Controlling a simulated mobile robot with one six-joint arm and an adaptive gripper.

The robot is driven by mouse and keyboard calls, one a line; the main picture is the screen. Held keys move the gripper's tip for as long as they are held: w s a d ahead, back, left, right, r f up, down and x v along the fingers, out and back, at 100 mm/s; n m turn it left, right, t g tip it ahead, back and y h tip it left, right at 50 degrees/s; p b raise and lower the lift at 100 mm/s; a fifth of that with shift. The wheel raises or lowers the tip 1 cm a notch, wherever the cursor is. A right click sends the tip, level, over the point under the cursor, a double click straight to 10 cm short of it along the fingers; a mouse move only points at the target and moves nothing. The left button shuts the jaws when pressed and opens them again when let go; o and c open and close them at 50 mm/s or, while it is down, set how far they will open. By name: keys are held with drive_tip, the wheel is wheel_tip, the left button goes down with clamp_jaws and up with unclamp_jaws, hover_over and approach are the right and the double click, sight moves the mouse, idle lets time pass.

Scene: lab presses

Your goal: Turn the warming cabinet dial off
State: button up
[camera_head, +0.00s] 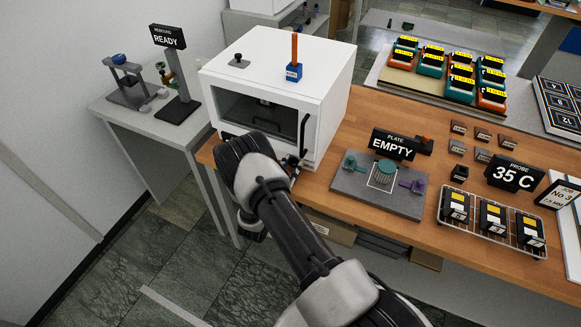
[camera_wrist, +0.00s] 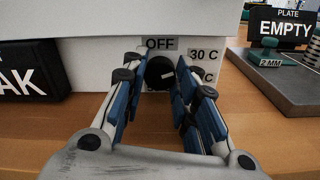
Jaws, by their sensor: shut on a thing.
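The warming cabinet is a white box (camera_head: 325,85) with a dark window and a black handle, on the wooden bench. Its round black dial (camera_wrist: 160,74) is low on the front in the wrist view, with a white mark pointing right and slightly up. An OFF label (camera_wrist: 160,43) is above the dial; a 30 C label (camera_wrist: 204,55) is to its right, with another partly hidden label below. My gripper (camera_wrist: 158,63) has its blue-padded fingers on both sides of the dial and is shut on it. In the head view my arm hides the dial.
A plate fixture (camera_head: 347,181) with an EMPTY sign (camera_head: 394,144) stands right of the cabinet. A dark sign (camera_wrist: 30,80) stands close left of the dial. A rack of yellow-labelled blocks (camera_head: 490,222) is further right. Bare bench lies before the cabinet.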

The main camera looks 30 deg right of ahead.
drive_tip(key=shift+n, duration=0.3)
drive_tip(key=n+b, duration=0.1)
drive_tip(key=n, duration=0.1)
drive_tip(key=shift+n, duration=0.3)
drive_tip(key=shift+n+b, duration=0.75)
drive_tip(key=shift+n, duration=1.35)
drive_tip(key=o, duration=1.1)
